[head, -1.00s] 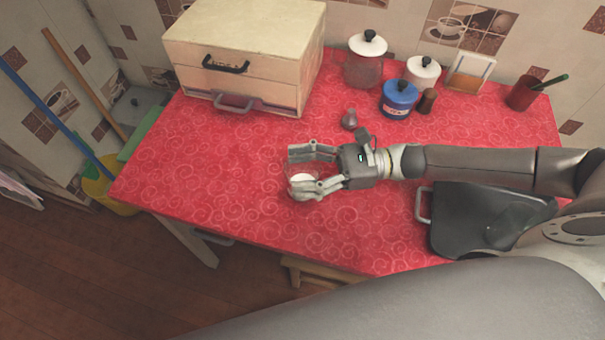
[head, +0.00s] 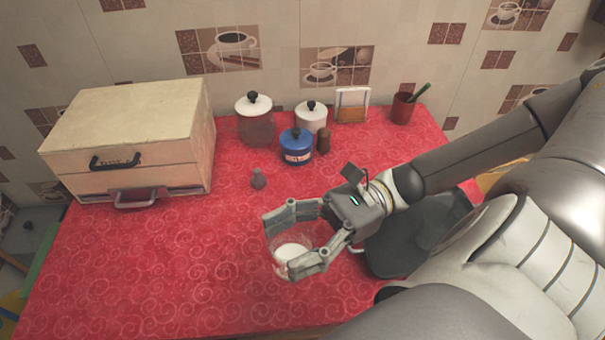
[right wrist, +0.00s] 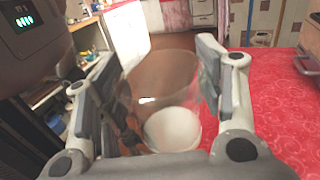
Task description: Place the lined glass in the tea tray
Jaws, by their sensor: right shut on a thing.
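The lined glass (head: 291,258) is clear with a white bottom part. It is between the fingers of my right gripper (head: 293,239), which is shut on it. In the right wrist view the glass (right wrist: 172,120) stands between both finger pads, its white part low in the frame. I cannot tell how high it is above the red counter. A dark grey tray with a metal handle, likely the tea tray (head: 415,240), lies to the right, partly hidden behind my right arm. My left gripper is not in view.
The red counter (head: 150,265) is clear at left and front.

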